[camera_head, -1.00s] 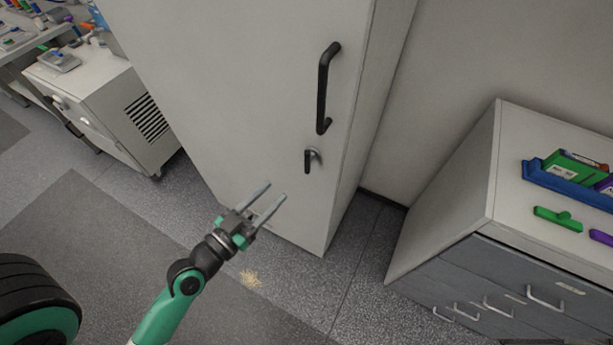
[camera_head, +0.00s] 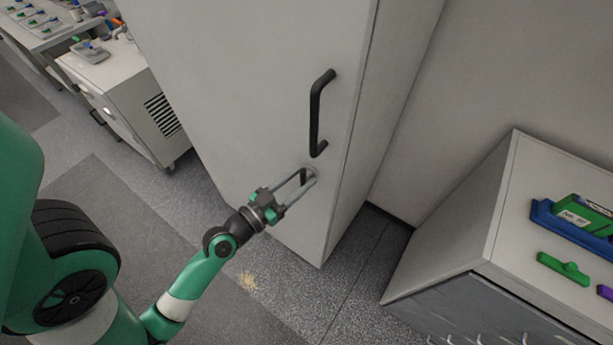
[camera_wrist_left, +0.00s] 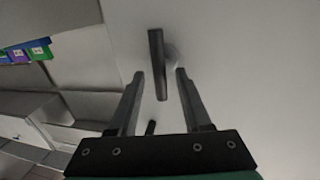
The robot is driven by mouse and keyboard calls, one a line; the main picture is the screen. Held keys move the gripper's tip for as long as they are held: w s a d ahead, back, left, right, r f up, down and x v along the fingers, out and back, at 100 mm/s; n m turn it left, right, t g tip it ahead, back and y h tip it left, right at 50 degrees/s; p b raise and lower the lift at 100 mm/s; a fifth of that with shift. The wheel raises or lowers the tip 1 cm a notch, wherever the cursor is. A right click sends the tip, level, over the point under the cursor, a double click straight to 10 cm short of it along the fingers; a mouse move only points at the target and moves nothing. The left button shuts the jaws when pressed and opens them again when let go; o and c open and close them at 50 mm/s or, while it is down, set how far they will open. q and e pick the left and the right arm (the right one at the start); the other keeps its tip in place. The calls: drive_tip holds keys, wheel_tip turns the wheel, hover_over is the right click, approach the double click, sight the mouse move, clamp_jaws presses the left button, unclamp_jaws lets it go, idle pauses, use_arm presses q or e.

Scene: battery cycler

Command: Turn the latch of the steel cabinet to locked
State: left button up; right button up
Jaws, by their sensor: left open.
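The steel cabinet (camera_head: 250,90) is tall and light grey, with its door shut. Its latch (camera_head: 304,177) is a small dark lever on a round silver base, below the long black door handle (camera_head: 318,112). My left gripper (camera_head: 305,178) is open at the latch, its fingers reaching to the door on either side of the lever. In the left wrist view the latch lever (camera_wrist_left: 158,62) lies between and beyond the tips of my open left gripper (camera_wrist_left: 159,75); I cannot tell if they touch it. My right gripper is not in view.
A grey drawer cabinet (camera_head: 475,215) stands to the right, with a blue tray (camera_head: 548,222) and a green part (camera_head: 563,268) on top. A low white unit (camera_head: 130,100) stands at the left.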

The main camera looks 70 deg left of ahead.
use_arm(q)
drive_tip(key=shift+s, duration=0.1)
drive_tip(key=shift+c, duration=0.9)
clamp_jaws()
